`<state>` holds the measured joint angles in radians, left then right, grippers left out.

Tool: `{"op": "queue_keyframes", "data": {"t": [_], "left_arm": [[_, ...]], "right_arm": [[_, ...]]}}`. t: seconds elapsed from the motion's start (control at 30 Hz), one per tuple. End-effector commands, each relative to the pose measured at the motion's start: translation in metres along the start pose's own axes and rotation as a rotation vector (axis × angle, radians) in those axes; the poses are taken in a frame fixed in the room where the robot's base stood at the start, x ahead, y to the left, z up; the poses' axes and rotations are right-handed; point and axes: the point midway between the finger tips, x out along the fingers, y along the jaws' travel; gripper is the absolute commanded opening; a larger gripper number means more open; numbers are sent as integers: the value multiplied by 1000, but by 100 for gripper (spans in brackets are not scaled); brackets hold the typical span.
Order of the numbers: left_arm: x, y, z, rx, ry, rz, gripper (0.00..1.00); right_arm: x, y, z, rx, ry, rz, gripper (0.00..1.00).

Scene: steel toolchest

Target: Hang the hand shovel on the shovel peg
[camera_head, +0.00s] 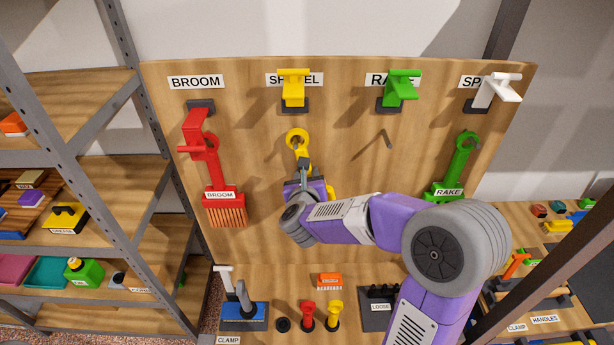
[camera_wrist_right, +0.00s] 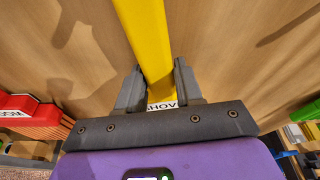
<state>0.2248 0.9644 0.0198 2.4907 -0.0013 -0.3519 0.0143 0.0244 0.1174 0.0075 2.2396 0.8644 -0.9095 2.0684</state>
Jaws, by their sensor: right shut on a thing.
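The yellow hand shovel (camera_head: 297,138) is upright in front of the pegboard, with the ring at its handle end uppermost. The yellow shovel peg (camera_head: 293,88) sticks out above it, under a partly covered SHOVEL label. The ring is below the peg and apart from it in the picture. My right gripper (camera_head: 304,170) is shut on the shovel's handle. In the right wrist view the yellow handle (camera_wrist_right: 145,35) runs between the two fingers (camera_wrist_right: 158,90). The shovel's lower part is mostly hidden by my gripper. My left gripper is not in view.
The wooden pegboard (camera_head: 250,230) also carries a red broom (camera_head: 222,180) to the left and a green rake (camera_head: 459,165) to the right. A green peg (camera_head: 401,87) and a white peg (camera_head: 496,90) stick out at upper right. Shelves stand at left.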

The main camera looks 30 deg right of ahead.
Motion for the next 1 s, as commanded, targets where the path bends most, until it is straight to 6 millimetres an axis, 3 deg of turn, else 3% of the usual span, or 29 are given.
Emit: {"op": "queue_keyframes", "data": {"t": [0.03, 0.07, 0.23, 0.63, 1.0], "left_arm": [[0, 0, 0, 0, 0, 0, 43], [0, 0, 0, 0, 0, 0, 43], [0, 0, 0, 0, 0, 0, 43], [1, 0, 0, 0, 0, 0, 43], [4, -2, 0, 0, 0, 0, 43]], "right_arm": [[0, 0, 1, 0, -2, -1, 0], [0, 0, 1, 0, -2, -1, 39], [0, 0, 1, 0, -2, -1, 65], [-6, 0, 0, 0, 0, 1, 66], [-64, 0, 1, 1, -3, 2, 66]]}}
